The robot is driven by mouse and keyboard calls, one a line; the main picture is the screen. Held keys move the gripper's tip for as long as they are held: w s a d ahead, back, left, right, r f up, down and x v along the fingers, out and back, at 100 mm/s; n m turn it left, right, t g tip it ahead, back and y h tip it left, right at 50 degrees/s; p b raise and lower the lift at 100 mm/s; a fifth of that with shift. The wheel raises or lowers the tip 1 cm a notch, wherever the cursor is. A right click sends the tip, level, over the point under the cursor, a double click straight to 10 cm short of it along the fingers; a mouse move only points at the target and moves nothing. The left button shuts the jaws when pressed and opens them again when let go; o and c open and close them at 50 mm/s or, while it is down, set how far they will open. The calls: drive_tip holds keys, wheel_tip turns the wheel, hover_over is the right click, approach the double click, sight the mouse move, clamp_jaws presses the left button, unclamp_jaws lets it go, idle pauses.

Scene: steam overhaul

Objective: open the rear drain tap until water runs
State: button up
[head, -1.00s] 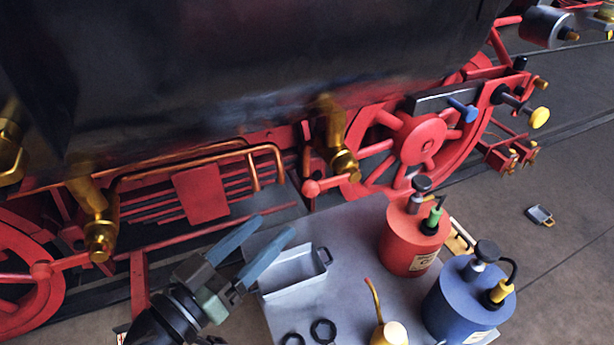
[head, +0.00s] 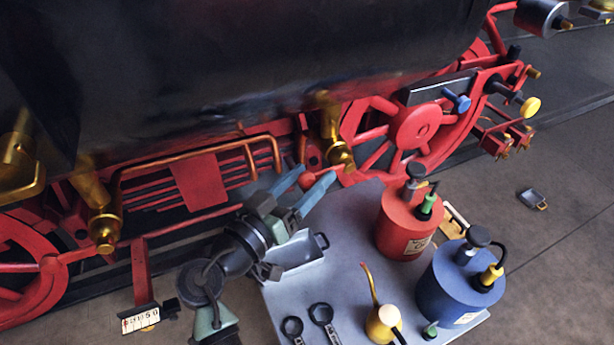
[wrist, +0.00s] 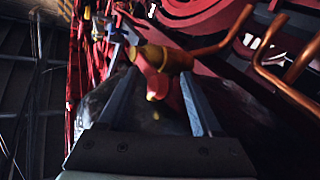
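A brass tap (head: 328,118) hangs below the black boiler side, right of the copper pipes. Another brass tap (head: 102,215) hangs to the left; the pictures do not label which is the rear one. My gripper (head: 318,173) is open, its two blue fingers pointing up towards the right-hand tap. In the wrist view, a brass fitting with a red part (wrist: 150,58) and a yellow tip shows between and beyond my open fingers (wrist: 159,71). I cannot tell whether a finger touches it. No running water is visible.
A grey table (head: 345,265) stands below, with a grey tray (head: 295,252), a red can (head: 405,225), a blue can (head: 458,285), a brass oil can (head: 383,322) and black ring tools (head: 322,315). Red wheels (head: 415,130) and copper pipes (head: 200,155) are close to my arm.

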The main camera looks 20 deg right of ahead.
drive_tip(key=c, duration=0.9)
drive_tip(key=shift+a, duration=0.1)
clamp_jaws()
